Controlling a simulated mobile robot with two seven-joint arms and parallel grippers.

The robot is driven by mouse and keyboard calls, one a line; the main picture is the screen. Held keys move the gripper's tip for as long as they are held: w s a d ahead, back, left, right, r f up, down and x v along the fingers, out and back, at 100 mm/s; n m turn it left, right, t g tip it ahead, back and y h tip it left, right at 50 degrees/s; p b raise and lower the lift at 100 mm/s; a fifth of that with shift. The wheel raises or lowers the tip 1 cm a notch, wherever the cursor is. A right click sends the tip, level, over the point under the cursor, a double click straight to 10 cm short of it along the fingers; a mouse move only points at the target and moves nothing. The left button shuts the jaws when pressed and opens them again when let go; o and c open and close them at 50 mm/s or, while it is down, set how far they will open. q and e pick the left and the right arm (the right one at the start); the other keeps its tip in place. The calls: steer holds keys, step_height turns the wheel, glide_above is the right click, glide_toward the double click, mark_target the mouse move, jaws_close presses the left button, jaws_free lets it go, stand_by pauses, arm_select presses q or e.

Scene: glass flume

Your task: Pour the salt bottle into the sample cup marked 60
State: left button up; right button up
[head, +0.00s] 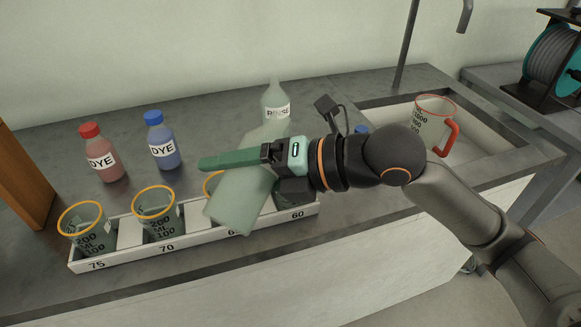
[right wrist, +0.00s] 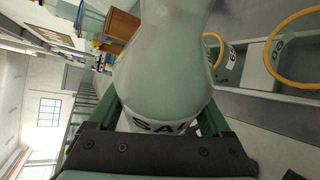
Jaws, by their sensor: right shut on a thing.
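My right gripper (head: 238,160) is shut on a pale green translucent bottle (head: 237,204), held tilted above the right half of the cup rack. In the right wrist view the bottle (right wrist: 165,60) fills the middle, and part of its label reads "SA". Nothing is seen flowing from it. The white rack (head: 190,243) carries marks 75, 70, a partly covered one and 60. The cup at the 60 mark is mostly hidden behind my gripper and the bottle. The neighbouring cup shows only a bit of yellow rim (head: 209,184). My left gripper is not in view.
Yellow-rimmed cups stand at 75 (head: 88,235) and 70 (head: 157,215). A red dye bottle (head: 102,155), a blue dye bottle (head: 161,142) and a rinse bottle (head: 275,95) stand behind the rack. A red-handled jug (head: 432,120) sits in the recessed basin at right.

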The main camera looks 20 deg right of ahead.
steer(key=shift+s+a+m+g+y+b, duration=0.2)
steer(key=shift+m+g+y+b, duration=0.15)
steer(key=shift+m, duration=0.25)
stand_by(1.4)
steer(key=shift+w+d+m+y, duration=0.2)
steer(key=shift+m+y, duration=0.25)
steer(key=shift+m, duration=0.05)
stand_by(2.1)
